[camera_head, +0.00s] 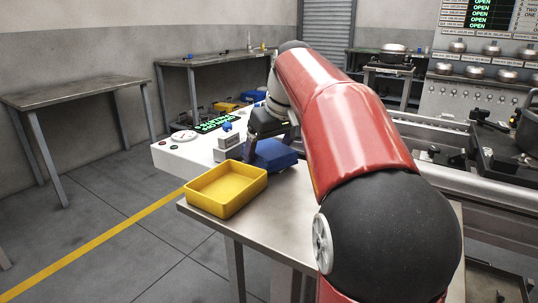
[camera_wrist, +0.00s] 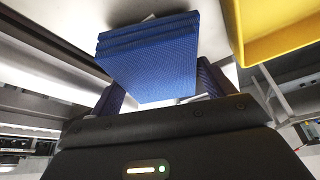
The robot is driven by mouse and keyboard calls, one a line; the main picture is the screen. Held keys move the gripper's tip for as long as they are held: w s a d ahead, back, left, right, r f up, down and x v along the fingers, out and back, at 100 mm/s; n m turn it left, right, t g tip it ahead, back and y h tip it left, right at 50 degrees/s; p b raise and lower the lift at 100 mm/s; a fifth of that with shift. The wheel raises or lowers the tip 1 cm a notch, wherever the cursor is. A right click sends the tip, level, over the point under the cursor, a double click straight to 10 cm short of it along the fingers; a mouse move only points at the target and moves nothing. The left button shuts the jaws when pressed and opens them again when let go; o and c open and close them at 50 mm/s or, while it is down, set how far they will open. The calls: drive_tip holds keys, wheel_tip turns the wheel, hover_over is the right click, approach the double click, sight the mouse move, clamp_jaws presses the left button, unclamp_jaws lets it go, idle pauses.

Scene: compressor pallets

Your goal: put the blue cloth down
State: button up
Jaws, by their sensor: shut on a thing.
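The blue cloth (camera_head: 272,155) is a folded, layered block in the head view, just behind the yellow tray and partly hidden by my arm. In the wrist view the cloth (camera_wrist: 155,58) fills the space between the two fingers. My gripper (camera_wrist: 160,90) is shut on the cloth, with a finger at each side of it. In the head view my gripper (camera_head: 268,138) is above and against the cloth. I cannot tell whether the cloth touches the table (camera_head: 285,190) under it.
The empty yellow tray (camera_head: 228,207) stands at the table's left corner, close to the cloth; it also shows in the wrist view (camera_wrist: 262,52). Behind is a white console (camera_head: 180,160) with a lit green display (camera_head: 220,123). Bare tabletop lies right of the tray.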

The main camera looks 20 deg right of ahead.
drive_tip(key=shift+f, duration=0.4)
drive_tip(key=shift+f, duration=0.15)
drive_tip(key=o, duration=0.8)
drive_tip(key=p+v, duration=0.2)
drive_tip(key=v, duration=0.9)
drive_tip(key=shift+d+r, duration=0.1)
drive_tip(key=shift+r, duration=0.15)
drive_tip(key=shift+s+r, duration=0.2)
drive_tip(key=shift+r, duration=0.15)
drive_tip(key=shift+s, duration=0.1)
